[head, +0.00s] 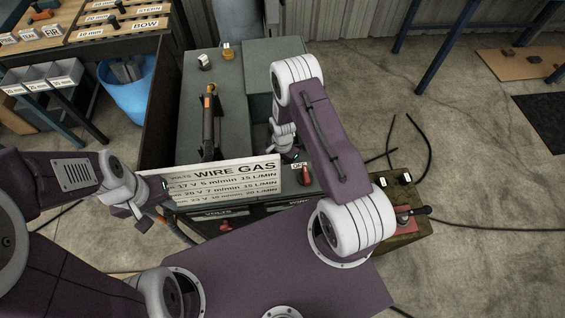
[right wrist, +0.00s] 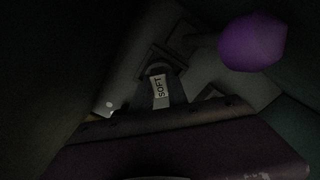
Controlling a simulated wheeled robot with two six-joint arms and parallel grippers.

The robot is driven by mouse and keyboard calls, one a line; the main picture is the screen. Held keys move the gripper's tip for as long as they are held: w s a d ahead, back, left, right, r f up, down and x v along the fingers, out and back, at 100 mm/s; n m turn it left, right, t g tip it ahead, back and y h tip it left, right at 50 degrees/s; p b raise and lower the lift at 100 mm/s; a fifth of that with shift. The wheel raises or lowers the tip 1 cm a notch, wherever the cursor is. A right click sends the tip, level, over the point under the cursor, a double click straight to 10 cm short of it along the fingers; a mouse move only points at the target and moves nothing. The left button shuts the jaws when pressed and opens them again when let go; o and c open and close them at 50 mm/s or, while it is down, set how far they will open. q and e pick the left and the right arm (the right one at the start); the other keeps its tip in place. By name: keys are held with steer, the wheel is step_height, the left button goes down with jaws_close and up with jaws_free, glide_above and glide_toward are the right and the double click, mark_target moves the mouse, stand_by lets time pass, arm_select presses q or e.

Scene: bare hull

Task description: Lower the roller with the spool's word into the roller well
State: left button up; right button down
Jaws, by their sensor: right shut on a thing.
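A grey part with a white label reading SOFT (right wrist: 158,92) shows in the dark right wrist view; it looks like the roller. My right gripper (head: 287,152) points down beside the grey machine in the head view. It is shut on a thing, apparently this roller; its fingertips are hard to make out. A purple rounded knob (right wrist: 253,41) shows at the upper right of the wrist view. I cannot make out the roller well or the spool's word. My left gripper (head: 160,190) is at the left edge of a white WIRE GAS chart (head: 225,176); its grip is unclear.
The grey machine top (head: 192,100) carries a dark upright part with an orange tip (head: 209,105) and small labelled pieces (head: 204,62). A red knob (head: 304,176) is at its front. A blue bin (head: 128,90) and grey trays (head: 50,78) stand left. Cables cross the right floor.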

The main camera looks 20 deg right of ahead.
steer(key=shift+f, duration=0.3)
steer(key=c, duration=1.2)
jaws_free()
steer(key=shift+o, duration=0.3)
steer(key=o, duration=0.4)
steer(key=shift+r, duration=0.1)
steer(key=shift+r+p, duration=3.35)
steer(key=shift+r, duration=1.1)
